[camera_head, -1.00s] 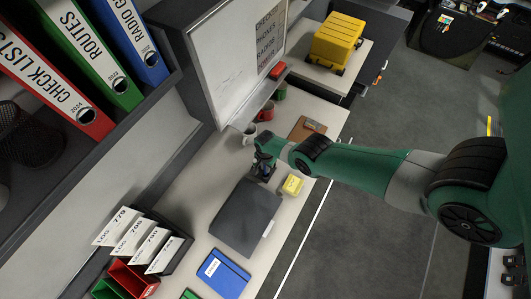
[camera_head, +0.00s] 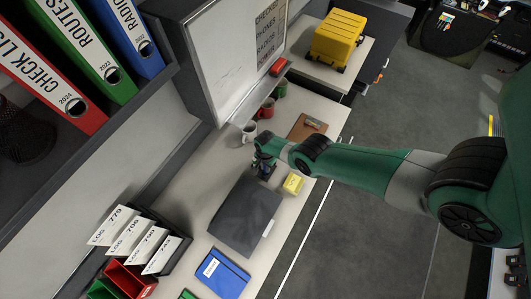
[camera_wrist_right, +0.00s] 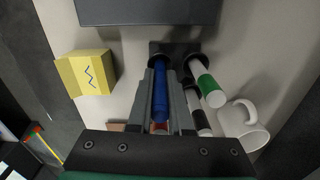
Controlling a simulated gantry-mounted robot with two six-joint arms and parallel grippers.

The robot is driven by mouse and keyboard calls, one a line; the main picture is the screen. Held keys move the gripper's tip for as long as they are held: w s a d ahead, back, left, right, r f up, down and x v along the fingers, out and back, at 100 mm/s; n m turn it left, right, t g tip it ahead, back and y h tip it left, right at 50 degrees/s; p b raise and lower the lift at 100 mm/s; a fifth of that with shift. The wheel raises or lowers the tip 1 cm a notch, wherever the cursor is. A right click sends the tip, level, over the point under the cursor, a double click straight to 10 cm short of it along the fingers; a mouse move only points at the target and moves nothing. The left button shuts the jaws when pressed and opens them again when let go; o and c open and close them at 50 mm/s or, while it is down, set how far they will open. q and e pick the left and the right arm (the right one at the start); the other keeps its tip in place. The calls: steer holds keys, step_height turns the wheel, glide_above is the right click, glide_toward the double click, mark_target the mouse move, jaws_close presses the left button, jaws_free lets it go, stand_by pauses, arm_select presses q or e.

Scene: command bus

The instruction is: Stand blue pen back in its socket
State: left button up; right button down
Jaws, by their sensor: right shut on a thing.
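In the right wrist view the blue pen (camera_wrist_right: 159,95) is between the two fingers of my right gripper (camera_wrist_right: 161,92), which is shut on it. The pen's far end is at the dark pen holder (camera_wrist_right: 158,47); I cannot tell whether it is inside a socket. A pen with a green band (camera_wrist_right: 206,84) and a dark-banded one (camera_wrist_right: 196,112) stand in the holder just right of the fingers. In the head view my right gripper (camera_head: 263,166) is over the desk behind the dark grey laptop-like slab (camera_head: 246,217), and the pen is too small to make out. My left gripper is not in view.
A white mug (camera_wrist_right: 245,124) stands close to the right of the pens. A yellow note block (camera_wrist_right: 85,73) lies to the left.

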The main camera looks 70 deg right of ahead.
steer(key=shift+f, duration=0.35)
steer(key=c, duration=0.8)
jaws_free()
steer(key=shift+o, duration=0.2)
